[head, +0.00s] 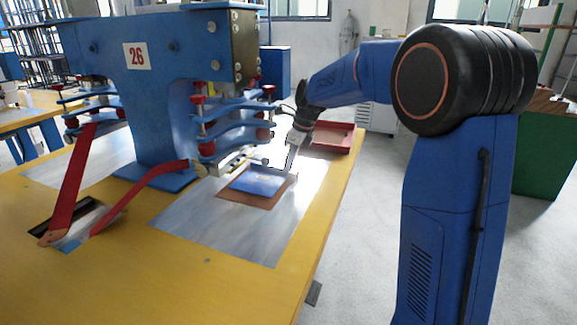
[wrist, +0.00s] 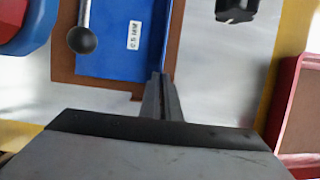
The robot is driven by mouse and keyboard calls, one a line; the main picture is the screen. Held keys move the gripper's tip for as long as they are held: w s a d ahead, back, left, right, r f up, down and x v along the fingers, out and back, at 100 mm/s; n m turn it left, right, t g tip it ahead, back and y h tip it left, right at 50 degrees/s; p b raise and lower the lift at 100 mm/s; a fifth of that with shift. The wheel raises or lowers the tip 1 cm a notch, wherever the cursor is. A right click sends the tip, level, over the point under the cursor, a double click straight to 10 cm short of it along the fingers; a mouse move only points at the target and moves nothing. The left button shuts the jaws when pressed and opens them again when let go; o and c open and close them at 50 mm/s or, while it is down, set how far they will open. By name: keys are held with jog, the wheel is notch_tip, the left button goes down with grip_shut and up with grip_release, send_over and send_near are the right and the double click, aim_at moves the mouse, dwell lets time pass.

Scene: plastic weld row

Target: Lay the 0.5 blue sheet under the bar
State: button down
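The blue sheet (head: 258,181) shows flat over a brown sheet or board (head: 247,200) on the grey plate under the press's right side. In the wrist view the blue sheet (wrist: 118,50) carries a white label that seems to read 0.5 mm. My gripper (wrist: 160,80) has its fingers close together on the sheet's near edge, by its corner, and looks shut on it. In the head view my gripper (head: 291,172) is at the sheet's right edge. The pale metal bar (head: 232,164) of the press is just left of the sheet. Whether the sheet touches the brown one is unclear.
The blue press (head: 160,100) marked 26 stands over the yellow table (head: 130,265), with red levers (head: 140,195) at front left. A red tray (head: 333,138) is behind my gripper. A ball-ended rod (wrist: 82,40) hangs over the sheet. The grey plate's front (head: 245,240) is clear.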

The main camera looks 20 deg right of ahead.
jog(key=shift+f, duration=0.1)
dwell(0.7)
jog(key=c, duration=1.9)
grip_release()
jog(key=shift+r, duration=1.6)
jog(key=shift+s+d+r, duration=0.2)
jog(key=shift+s+d, duration=0.6)
jog(key=shift+d, duration=0.3)
jog(key=shift+s+d+r, duration=0.2)
jog(key=shift+s+d, duration=0.6)
jog(key=shift+d, duration=0.25)
jog(key=shift+s+d+r, duration=0.2)
jog(key=shift+s+d, duration=0.6)
jog(key=shift+d, duration=0.3)
